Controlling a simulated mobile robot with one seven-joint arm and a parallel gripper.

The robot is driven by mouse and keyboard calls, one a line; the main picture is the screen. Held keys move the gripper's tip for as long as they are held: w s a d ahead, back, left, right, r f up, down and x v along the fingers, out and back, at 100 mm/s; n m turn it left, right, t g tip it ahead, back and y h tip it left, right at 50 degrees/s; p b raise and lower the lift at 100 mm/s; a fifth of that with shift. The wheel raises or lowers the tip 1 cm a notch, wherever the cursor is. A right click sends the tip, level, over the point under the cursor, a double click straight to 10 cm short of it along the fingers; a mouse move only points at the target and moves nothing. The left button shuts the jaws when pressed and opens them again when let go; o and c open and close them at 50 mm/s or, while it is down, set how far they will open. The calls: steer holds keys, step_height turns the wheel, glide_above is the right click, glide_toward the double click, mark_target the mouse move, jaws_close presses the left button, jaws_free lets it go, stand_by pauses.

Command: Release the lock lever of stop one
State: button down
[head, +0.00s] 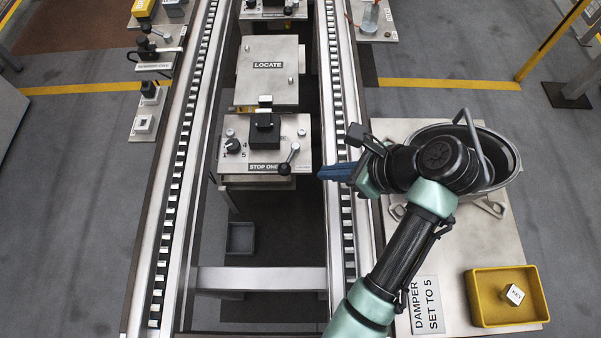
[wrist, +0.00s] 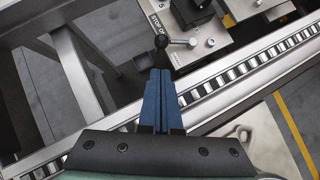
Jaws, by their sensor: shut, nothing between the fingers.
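The stop one unit (head: 237,160) is a grey metal plate between the conveyor rails, with a "STOP ONE" label, a numbered black dial (head: 233,145) and a black block. Its lock lever (head: 290,158) is a silver arm with a black ball knob, at the plate's right front; the knob points toward the front edge. In the wrist view the lever (wrist: 178,42) lies just beyond the fingertips, knob on the left. My gripper (head: 322,173) has blue fingers, shut and empty, over the right rail, to the right of the knob and apart from it.
The "LOCATE" plate (head: 267,80) sits behind stop one. The right conveyor rail (head: 347,230) runs beneath my gripper. On the right bench are a dark round pot (head: 500,160) with a handle, a "DAMPER SET TO 5" card (head: 426,305) and a yellow tray (head: 476,300) holding a white block.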

mark_target(289, 159)
steer(key=b+x, duration=0.2)
steer(key=x, duration=0.8)
steer(key=shift+a+r+p, duration=0.1)
steer(key=shift+p, duration=0.35)
steer(key=shift+a+m+p, duration=0.2)
steer(key=shift+m+p, duration=0.2)
steer(key=shift+p, duration=0.15)
